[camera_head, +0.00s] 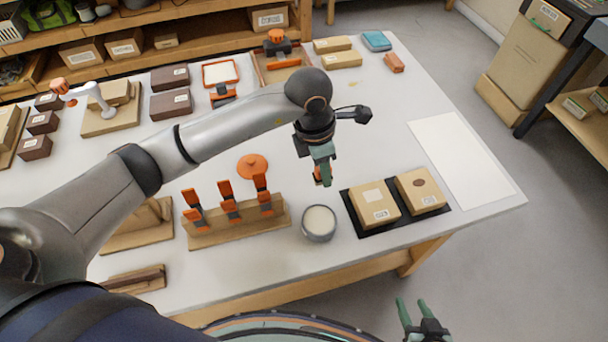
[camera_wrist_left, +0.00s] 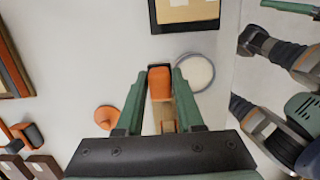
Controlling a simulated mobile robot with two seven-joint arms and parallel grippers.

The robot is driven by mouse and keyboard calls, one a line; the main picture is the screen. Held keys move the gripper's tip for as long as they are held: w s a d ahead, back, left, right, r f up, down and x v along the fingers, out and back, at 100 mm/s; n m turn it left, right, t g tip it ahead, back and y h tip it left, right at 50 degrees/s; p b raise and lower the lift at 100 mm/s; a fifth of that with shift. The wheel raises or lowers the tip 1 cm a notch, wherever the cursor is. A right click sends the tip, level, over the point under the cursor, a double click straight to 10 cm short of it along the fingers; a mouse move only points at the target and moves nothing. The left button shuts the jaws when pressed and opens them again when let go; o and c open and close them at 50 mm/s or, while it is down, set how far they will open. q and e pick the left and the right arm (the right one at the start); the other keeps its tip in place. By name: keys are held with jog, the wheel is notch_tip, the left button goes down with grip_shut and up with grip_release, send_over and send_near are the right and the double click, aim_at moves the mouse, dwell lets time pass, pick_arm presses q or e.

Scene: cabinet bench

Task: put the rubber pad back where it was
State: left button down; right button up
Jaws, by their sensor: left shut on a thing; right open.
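My left gripper (camera_head: 322,177) hangs above the bench, left of the two cartons and above and behind the round dish. In the left wrist view its green fingers (camera_wrist_left: 160,82) are shut on a small orange piece (camera_wrist_left: 160,77) with a dark far end and a tan part between the fingers. I cannot tell for sure whether this piece is the rubber pad. It hangs clear of the dish (camera_head: 319,223). A brick-orange block (camera_head: 393,63) and a blue pad-like block (camera_head: 376,41) lie at the far right of the bench. My right gripper (camera_head: 413,304) is open and empty, off the bench's front edge.
Two cartons (camera_head: 375,204) (camera_head: 420,191) stand on a black mat (camera_head: 361,228). A wooden rack (camera_head: 236,231) holds orange-handled tools, with an orange disc (camera_head: 252,166) behind it. A white sheet (camera_head: 460,160) lies at the right. Bare bench lies between the gripper and the far blocks.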

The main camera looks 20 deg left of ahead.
pick_arm(q)
send_over(306, 186)
jog(key=f, duration=0.5)
jog(key=shift+s+d+f, duration=0.15)
jog(key=shift+s, duration=0.15)
jog(key=f, duration=0.3)
jog(key=shift+w+a+f+p, duration=0.1)
jog(key=shift+a+p, duration=0.2)
jog(key=shift+p, duration=0.1)
jog(key=shift+f, duration=0.35)
jog(key=shift+f, duration=0.15)
jog(key=c, duration=0.5)
grip_release()
jog(key=shift+c, duration=0.2)
